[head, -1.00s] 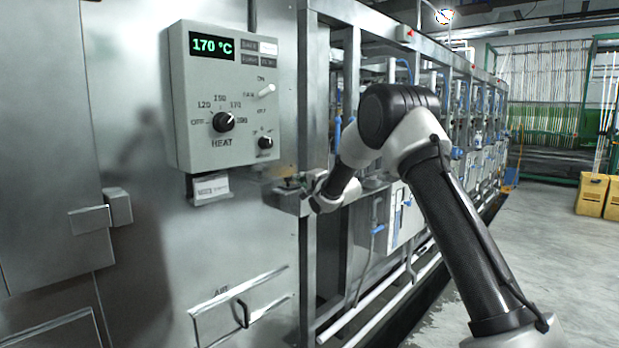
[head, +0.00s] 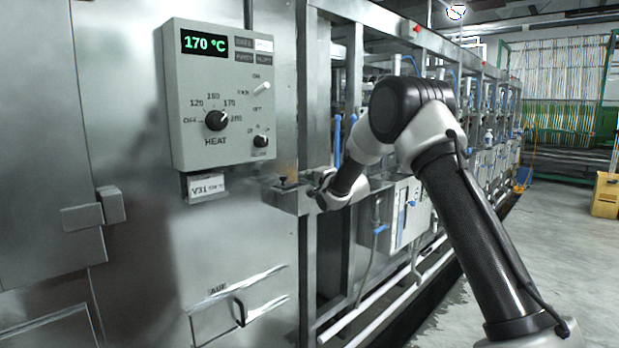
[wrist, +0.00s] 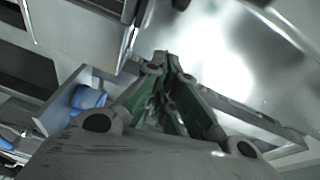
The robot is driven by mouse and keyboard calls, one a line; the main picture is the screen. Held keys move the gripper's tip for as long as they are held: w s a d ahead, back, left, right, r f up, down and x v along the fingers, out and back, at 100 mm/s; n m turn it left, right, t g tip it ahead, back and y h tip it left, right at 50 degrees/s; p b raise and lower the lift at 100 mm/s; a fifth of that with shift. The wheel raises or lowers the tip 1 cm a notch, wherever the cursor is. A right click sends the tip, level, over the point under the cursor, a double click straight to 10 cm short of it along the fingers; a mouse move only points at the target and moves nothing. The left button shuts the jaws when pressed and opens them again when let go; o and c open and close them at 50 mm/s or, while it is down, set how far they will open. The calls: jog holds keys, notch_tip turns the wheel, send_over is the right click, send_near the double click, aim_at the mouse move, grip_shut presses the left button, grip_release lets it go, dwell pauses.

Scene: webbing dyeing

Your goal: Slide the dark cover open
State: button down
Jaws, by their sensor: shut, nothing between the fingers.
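My gripper (head: 318,190) is beside a small metal box or bracket (head: 286,200) on the machine's front corner, below and right of the heat control panel. A small dark knob (head: 284,183) stands on that bracket, left of the gripper. In the wrist view my gripper (wrist: 164,66) has its green-sided fingers closed together, with nothing between them, over a metal frame (wrist: 235,112). Whether they touch it I cannot tell. I cannot clearly make out a dark cover. The fingertips are hard to see in the head view.
The grey heat panel (head: 220,95) reads 170 °C, with a V31 tag (head: 207,187) beneath. A metal flap marked AIR (head: 262,290) with a dark handle is lower left. Machine posts and pipes stand behind my arm. Open floor (head: 560,260) lies right.

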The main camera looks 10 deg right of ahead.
jog(key=v, duration=0.9)
jog(key=shift+s, duration=0.3)
